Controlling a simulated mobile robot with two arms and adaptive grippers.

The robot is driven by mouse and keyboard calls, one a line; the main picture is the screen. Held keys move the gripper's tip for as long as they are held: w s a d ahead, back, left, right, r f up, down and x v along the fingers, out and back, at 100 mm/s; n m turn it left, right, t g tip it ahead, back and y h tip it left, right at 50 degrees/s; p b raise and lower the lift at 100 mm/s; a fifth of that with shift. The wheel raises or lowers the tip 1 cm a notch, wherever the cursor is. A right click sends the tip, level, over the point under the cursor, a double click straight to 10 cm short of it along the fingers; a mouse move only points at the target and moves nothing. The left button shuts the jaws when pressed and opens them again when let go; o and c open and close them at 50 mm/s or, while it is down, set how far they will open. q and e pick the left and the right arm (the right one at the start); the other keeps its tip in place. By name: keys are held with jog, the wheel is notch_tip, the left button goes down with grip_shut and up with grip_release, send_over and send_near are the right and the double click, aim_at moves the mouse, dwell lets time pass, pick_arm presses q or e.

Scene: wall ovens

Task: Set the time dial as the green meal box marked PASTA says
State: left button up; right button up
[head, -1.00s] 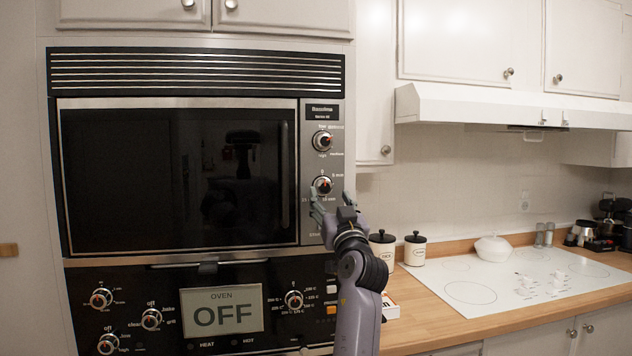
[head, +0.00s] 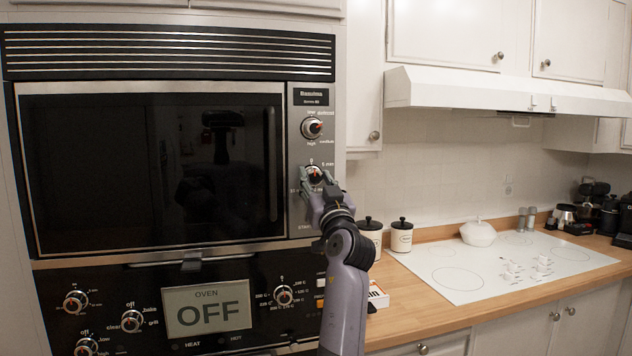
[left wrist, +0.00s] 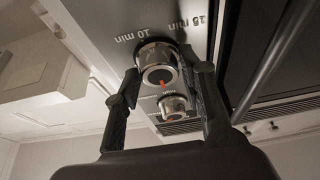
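The time dial (head: 315,172) is the lower silver knob on the microwave's right-hand panel, with minute marks around it. In the left wrist view the time dial (left wrist: 157,62), with a red pointer mark, shows upside down near the "10 min" and "15 min" labels. My left gripper (head: 318,187) is at this dial. In the left wrist view the left gripper (left wrist: 168,80) is open, with one finger on each side of the dial; I cannot tell whether they touch it. My right gripper is out of view. I see no green box marked PASTA.
The power dial (head: 312,128) sits above the time dial. Below is the oven panel with several knobs and an OFF display (head: 206,308). Canisters (head: 402,236) and a hob (head: 505,265) are on the right.

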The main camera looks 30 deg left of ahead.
pick_arm(q)
jog(key=c, duration=0.6)
jog(key=shift+r+m+t+h+p, duration=0.15)
jog(key=shift+m+t+h+p, duration=0.15)
jog(key=shift+m+p, duration=0.35)
jog(key=m+t+h+p, duration=0.1)
jog(key=m+h+p, duration=0.1)
jog(key=m+p, duration=0.2)
jog(key=m+h+p, duration=0.2)
jog(key=m+p, duration=0.3)
jog(key=p, duration=0.2)
jog(key=m+t+h+p, duration=0.1)
jog(key=m+h+p, duration=0.1)
jog(key=m+p, duration=0.3)
jog(key=shift+s+a+r+t+p, duration=0.2)
jog(key=shift+r+t+p, duration=0.15)
jog(key=shift+p, duration=0.3)
jog(key=shift+f+m+h+p, duration=0.2)
jog(key=shift+m+h+p, duration=0.3)
jog(key=shift+m+p, duration=0.55)
jog(key=shift+f+m+h, duration=0.1)
jog(key=shift+m+h, duration=0.4)
jog(key=shift+m, duration=1)
jog(key=shift+d+g, duration=0.1)
jog(key=shift+g, duration=0.35)
